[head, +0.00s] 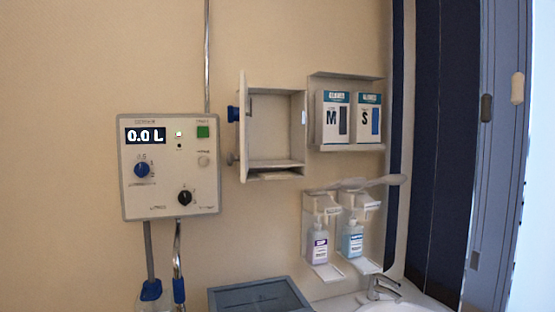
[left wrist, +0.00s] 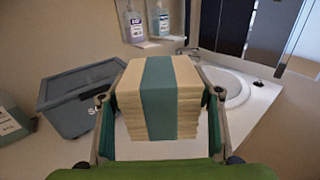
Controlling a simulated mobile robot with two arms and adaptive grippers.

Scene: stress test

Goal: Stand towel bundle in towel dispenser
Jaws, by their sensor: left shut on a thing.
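The towel bundle (left wrist: 185,78) is a stack of tan folded towels with a teal band around its middle. It shows only in the left wrist view. My left gripper (left wrist: 160,98) is shut on it, one finger at each side. The towel dispenser (head: 275,125) hangs on the wall in the head view. It is an open-fronted, pale box with a slot at its bottom; its inside looks empty. Its door (head: 243,125), with a blue knob, stands swung out at the left. My right gripper is in neither view.
A glove box holder (head: 345,147) is right of the dispenser, with soap bottles (head: 320,244) below. A control panel (head: 170,168) hangs at the left. A grey lidded bin (left wrist: 80,97) and a sink (left wrist: 232,88) flank the bundle in the wrist view.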

